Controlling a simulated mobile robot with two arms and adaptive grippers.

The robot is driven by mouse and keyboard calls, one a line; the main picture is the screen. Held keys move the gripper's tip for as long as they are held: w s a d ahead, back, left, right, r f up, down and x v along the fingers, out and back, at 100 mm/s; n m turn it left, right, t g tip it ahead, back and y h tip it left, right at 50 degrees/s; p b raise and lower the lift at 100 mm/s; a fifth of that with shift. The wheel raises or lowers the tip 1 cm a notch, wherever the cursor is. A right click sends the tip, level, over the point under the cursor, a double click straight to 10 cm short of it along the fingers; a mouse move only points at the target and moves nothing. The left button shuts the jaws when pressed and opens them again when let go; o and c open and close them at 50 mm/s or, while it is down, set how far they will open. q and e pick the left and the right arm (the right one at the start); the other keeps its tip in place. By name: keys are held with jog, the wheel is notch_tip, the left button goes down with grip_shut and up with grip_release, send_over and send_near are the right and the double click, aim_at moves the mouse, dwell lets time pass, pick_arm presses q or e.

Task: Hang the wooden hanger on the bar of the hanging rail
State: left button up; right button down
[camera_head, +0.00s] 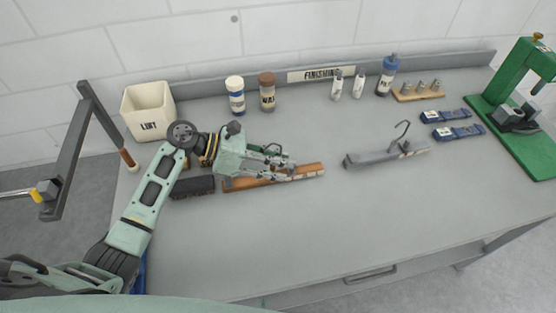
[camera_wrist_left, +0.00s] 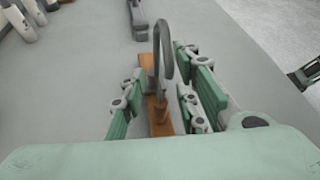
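The wooden hanger (camera_head: 308,171) lies on the grey workbench, a long brown bar with its hook partly hidden by my gripper in the head view. In the left wrist view its grey hook (camera_wrist_left: 163,45) curves up between the fingers, over the brown wood (camera_wrist_left: 147,65). My left gripper (camera_head: 283,168) is open at the hanger, with one finger on each side of the hook and gaps showing. The hanging rail (camera_head: 67,150) is a dark frame at the far left. My right gripper is not in view.
A grey hanger (camera_head: 370,157) lies to the right. A dark block (camera_head: 192,187) lies left of the wooden hanger. A LINT bin (camera_head: 147,108), bottles (camera_head: 236,96) and a green press (camera_head: 515,95) stand around the bench. The front middle of the bench is clear.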

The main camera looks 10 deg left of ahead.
pick_arm(q)
jog(key=shift+a, duration=0.25)
jog(key=b+v, duration=0.4)
jog(key=v, duration=0.7)
jog(key=shift+a+r, duration=0.2)
jog(key=shift+r, duration=0.1)
jog(key=shift+s, duration=0.15)
